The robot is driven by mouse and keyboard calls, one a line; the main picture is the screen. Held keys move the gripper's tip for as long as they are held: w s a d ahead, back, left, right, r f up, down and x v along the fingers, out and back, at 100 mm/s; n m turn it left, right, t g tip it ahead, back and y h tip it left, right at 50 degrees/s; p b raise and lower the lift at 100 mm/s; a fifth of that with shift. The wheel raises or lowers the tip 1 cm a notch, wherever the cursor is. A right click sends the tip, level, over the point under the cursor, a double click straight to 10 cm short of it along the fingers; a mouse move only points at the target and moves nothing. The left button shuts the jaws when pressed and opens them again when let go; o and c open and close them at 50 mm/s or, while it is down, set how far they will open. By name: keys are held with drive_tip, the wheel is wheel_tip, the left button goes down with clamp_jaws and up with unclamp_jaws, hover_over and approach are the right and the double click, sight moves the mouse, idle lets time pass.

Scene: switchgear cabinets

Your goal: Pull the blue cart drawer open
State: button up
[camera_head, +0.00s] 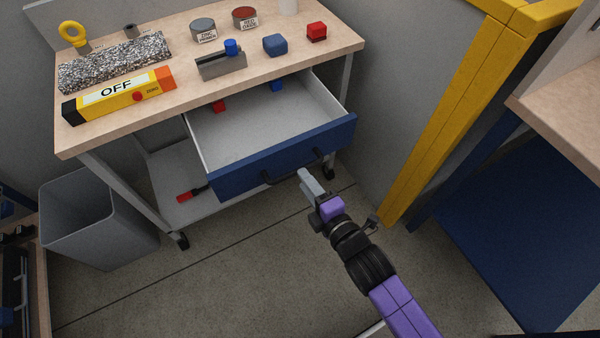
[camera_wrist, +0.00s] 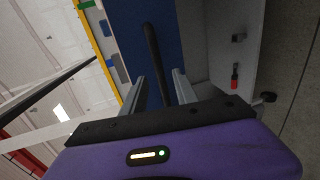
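The cart drawer (camera_head: 240,120) is pulled well out from under the tabletop, with its grey inside showing. Its blue front (camera_head: 225,182) carries a dark bar handle (camera_head: 292,172); the blue front (camera_wrist: 180,40) and the handle (camera_wrist: 153,60) also show in the wrist view. My gripper (camera_head: 304,175) is at the handle, in front of the drawer's blue face. In the wrist view my gripper (camera_wrist: 160,88) has its two fingers apart, one on each side of the bar, with gaps visible. I cannot tell how deep the bar sits between the fingers.
A red block (camera_head: 218,106) and a blue block (camera_head: 277,87) lie in the drawer. The wooden tabletop (camera_head: 330,47) holds several items, including a yellow OFF device (camera_head: 118,95). A grey bin (camera_head: 95,222) stands left, a yellow post (camera_head: 440,130) right. The floor in front is clear.

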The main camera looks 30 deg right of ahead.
drive_tip(key=shift+v, duration=1.2)
drive_tip(key=s+r+m, duration=0.4)
drive_tip(key=s+m, duration=0.2)
drive_tip(key=s, duration=0.3)
drive_tip(key=s+r+m, duration=0.4)
drive_tip(key=s+m, duration=0.2)
drive_tip(key=s, duration=0.2)
drive_tip(key=s+r+m, duration=0.5)
drive_tip(key=s+m, duration=0.1)
drive_tip(key=s, duration=0.3)
drive_tip(key=shift+s+g, duration=0.35)
drive_tip(key=shift+g, duration=0.05)
